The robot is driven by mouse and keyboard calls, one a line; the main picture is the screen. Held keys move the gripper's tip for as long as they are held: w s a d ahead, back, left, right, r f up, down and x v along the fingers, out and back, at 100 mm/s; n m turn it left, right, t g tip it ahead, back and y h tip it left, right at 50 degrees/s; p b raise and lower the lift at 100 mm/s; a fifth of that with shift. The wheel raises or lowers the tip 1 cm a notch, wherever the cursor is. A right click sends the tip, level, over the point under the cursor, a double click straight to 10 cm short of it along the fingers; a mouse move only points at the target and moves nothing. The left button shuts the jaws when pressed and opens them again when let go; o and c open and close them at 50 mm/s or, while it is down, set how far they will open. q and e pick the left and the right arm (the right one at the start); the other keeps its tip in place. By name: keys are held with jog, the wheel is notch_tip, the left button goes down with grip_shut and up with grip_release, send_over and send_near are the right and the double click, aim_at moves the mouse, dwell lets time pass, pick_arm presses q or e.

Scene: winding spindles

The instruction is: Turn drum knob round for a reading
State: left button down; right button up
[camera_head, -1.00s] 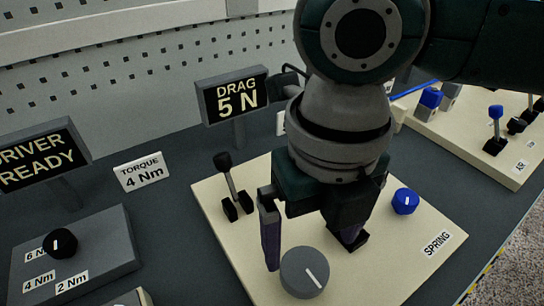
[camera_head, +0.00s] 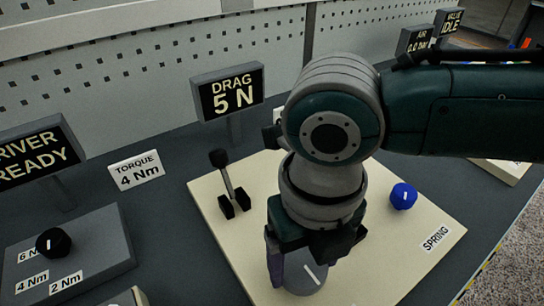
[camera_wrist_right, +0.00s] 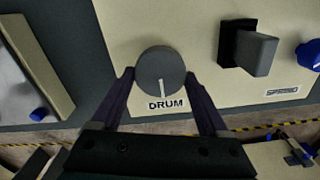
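The grey drum knob (camera_wrist_right: 160,72) with a white pointer line stands on the cream panel (camera_wrist_right: 207,20), above its DRUM label (camera_wrist_right: 166,104). In the wrist view the pointer points down toward the label. My right gripper (camera_wrist_right: 159,80) is open, with one finger on each side of the knob. The fingertips are close to its sides; I cannot tell whether they touch. In the head view the knob (camera_head: 307,280) is partly hidden by the right gripper (camera_head: 300,262). The DRAG sign (camera_head: 230,91) reads 5 N. My left gripper is not in view.
A black lever (camera_head: 228,183) stands on the panel's left part and a blue knob (camera_head: 403,196) on its right, near the SPRING label (camera_head: 436,239). A dark square block (camera_wrist_right: 256,52) stands right of the drum knob. A grey torque box (camera_head: 95,250) is at left.

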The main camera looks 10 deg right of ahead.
jog(key=c, duration=0.7)
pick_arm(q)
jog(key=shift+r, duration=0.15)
pick_arm(e)
jog(key=shift+r, duration=0.1)
